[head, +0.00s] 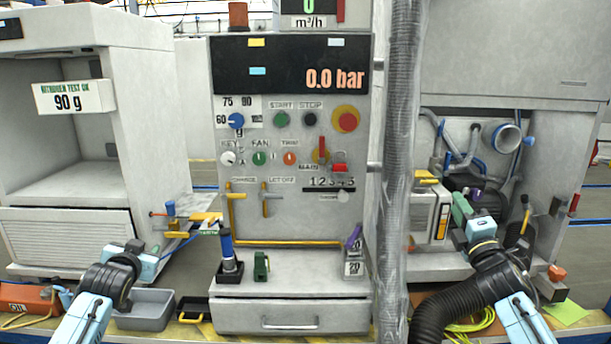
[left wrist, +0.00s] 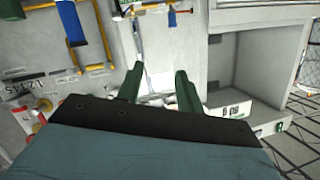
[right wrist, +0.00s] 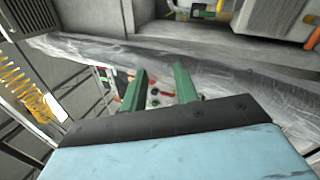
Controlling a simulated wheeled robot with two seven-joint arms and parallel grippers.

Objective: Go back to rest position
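My left gripper (head: 138,250) is at the left of the head view, in front of the white cabinet's base. Its two green fingers stand apart in the left wrist view (left wrist: 158,88), with nothing between them. My right gripper (head: 461,206) is at the right, in front of the open bay with hoses. Its green fingers also stand apart in the right wrist view (right wrist: 160,86), and nothing is held. Both grippers appear clear of the control panel (head: 290,215). The exact distance from the right gripper to the grey machine beside it cannot be told.
A wrapped vertical pipe (head: 398,150) stands between the panel and the right bay. A drawer unit (head: 290,316) juts out below the panel, with a blue-handled tool (head: 226,245) on top. A grey bin (head: 146,312) lies below my left gripper. Yellow cable (head: 470,322) lies at the right.

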